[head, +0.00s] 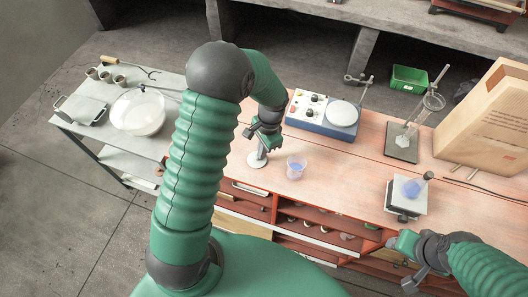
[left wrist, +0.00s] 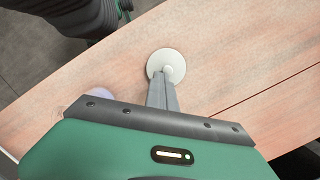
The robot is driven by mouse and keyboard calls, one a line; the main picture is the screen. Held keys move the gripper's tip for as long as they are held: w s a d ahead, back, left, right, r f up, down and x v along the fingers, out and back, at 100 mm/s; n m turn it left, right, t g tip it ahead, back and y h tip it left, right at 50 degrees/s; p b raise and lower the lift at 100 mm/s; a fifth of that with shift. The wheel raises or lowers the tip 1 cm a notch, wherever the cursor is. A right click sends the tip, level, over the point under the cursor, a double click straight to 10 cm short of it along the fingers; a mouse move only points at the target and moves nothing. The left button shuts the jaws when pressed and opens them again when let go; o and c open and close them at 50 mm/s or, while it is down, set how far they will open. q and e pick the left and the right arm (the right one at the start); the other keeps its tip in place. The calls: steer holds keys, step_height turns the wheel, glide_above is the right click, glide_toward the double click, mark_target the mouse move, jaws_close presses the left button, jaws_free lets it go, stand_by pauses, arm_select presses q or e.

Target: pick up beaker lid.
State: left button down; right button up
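The beaker lid (head: 257,161) is a white disc with a small knob, low over the wooden bench top; I cannot tell whether it touches the wood. It also shows in the left wrist view (left wrist: 161,57). My left gripper (head: 262,151) points down at it. Its two grey fingers (left wrist: 166,85) are close together at the knob and appear shut on it. A clear beaker with blue liquid (head: 296,168) stands to the right of the lid, apart from it. My right gripper (head: 408,262) is at the bench's front edge at lower right; its finger opening is unclear.
A blue hotplate stirrer (head: 322,116) stands behind the beaker. A grey side table (head: 95,125) holds a glass bowl (head: 138,112). The bench's middle is clear.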

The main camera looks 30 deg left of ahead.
arm_select(q)
steer(key=shift+a+r, duration=0.15)
steer(key=shift+r, duration=0.4)
steer(key=s+d+r+b, duration=0.2)
steer(key=s+d, duration=0.6)
steer(key=d, duration=0.5)
steer(key=shift+s+d+b, duration=0.25)
steer(key=shift+s+b, duration=0.05)
steer(key=shift+s, duration=0.05)
steer(key=c, duration=2.2)
jaws_free()
steer(key=shift+r, duration=0.1)
steer(key=c, duration=1.7)
jaws_free()
steer(key=o, duration=1)
steer(key=shift+d, duration=0.15)
steer(key=shift+c, duration=0.2)
steer(key=o, duration=0.3)
steer(key=shift+r, duration=0.1)
